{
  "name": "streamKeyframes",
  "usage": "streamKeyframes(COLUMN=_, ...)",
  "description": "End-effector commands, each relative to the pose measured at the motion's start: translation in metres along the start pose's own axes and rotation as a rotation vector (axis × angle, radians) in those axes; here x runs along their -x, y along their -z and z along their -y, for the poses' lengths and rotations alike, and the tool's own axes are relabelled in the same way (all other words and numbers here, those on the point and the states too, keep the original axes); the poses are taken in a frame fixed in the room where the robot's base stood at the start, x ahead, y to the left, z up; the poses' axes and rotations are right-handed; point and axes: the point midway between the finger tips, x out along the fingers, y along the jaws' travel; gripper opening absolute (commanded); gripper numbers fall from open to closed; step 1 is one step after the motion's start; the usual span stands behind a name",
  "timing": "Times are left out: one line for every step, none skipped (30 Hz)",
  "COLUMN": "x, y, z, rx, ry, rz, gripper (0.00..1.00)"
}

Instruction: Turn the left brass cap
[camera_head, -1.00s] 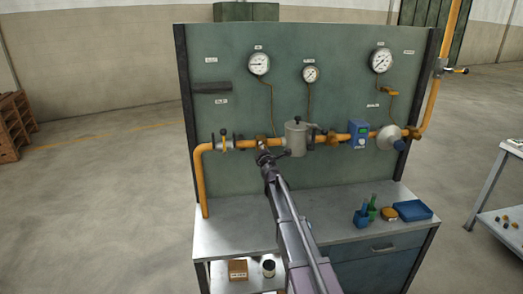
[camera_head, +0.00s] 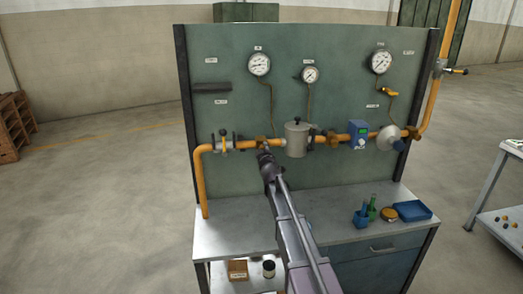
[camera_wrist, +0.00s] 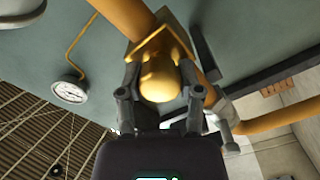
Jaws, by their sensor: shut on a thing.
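The left brass cap (camera_wrist: 160,82) is a rounded, gold-coloured cap under a squarish brass fitting on the orange pipe, in the middle of the wrist view. My gripper (camera_wrist: 160,95) has one dark finger on each side of the cap and is shut on it. In the head view my gripper (camera_head: 265,154) is at the pipe, left of the grey cylindrical canister (camera_head: 297,139). There it mostly hides the cap; the brass fitting (camera_head: 262,139) shows just above it.
The orange pipe (camera_head: 200,180) runs along the green panel (camera_head: 225,110), with a flanged valve (camera_head: 223,142) to the left and a blue box (camera_head: 358,134) to the right. Gauges hang above. Bottles and a blue tray (camera_head: 412,211) stand on the bench's right side.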

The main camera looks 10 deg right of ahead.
Motion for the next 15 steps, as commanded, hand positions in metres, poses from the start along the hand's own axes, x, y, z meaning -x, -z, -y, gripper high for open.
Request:
streamKeyframes(x=-0.0022, y=-0.0001, z=-0.0011, rx=-0.041, ry=-0.001, rz=-0.001, gripper=0.00)
streamKeyframes(x=-0.0022, y=-0.0001, z=-0.0012, rx=-0.066, ry=-0.001, rz=-0.001, gripper=0.00)
streamKeyframes(x=-0.0022, y=-0.0001, z=-0.0012, rx=-0.100, ry=-0.001, rz=-0.001, gripper=0.00)
streamKeyframes(x=-0.0022, y=-0.0001, z=-0.0012, rx=-0.123, ry=-0.001, rz=-0.001, gripper=0.00)
streamKeyframes(x=-0.0022, y=-0.0001, z=-0.0013, rx=-0.145, ry=-0.001, rz=-0.001, gripper=0.00)
streamKeyframes(x=-0.0022, y=-0.0001, z=-0.0013, rx=-0.174, ry=-0.001, rz=-0.001, gripper=0.00)
streamKeyframes(x=-0.0022, y=-0.0001, z=-0.0013, rx=-0.192, ry=-0.001, rz=-0.001, gripper=0.00)
streamKeyframes(x=-0.0022, y=-0.0001, z=-0.0014, rx=-0.211, ry=-0.001, rz=-0.001, gripper=0.00)
streamKeyframes(x=-0.0022, y=-0.0001, z=-0.0014, rx=-0.234, ry=-0.001, rz=-0.001, gripper=0.00)
streamKeyframes(x=-0.0021, y=-0.0001, z=-0.0014, rx=-0.248, ry=-0.001, rz=-0.001, gripper=0.00)
streamKeyframes(x=-0.0021, y=-0.0001, z=-0.0014, rx=-0.262, ry=-0.001, rz=-0.001, gripper=0.00)
streamKeyframes(x=-0.0021, y=0.0000, z=-0.0014, rx=-0.279, ry=-0.001, rz=-0.001, gripper=0.00)
streamKeyframes(x=-0.0021, y=0.0000, z=-0.0014, rx=-0.291, ry=-0.001, rz=-0.001, gripper=0.00)
streamKeyframes(x=-0.0021, y=0.0000, z=-0.0014, rx=-0.299, ry=-0.001, rz=-0.001, gripper=0.00)
streamKeyframes(x=-0.0020, y=0.0000, z=-0.0014, rx=-0.309, ry=-0.001, rz=-0.001, gripper=0.00)
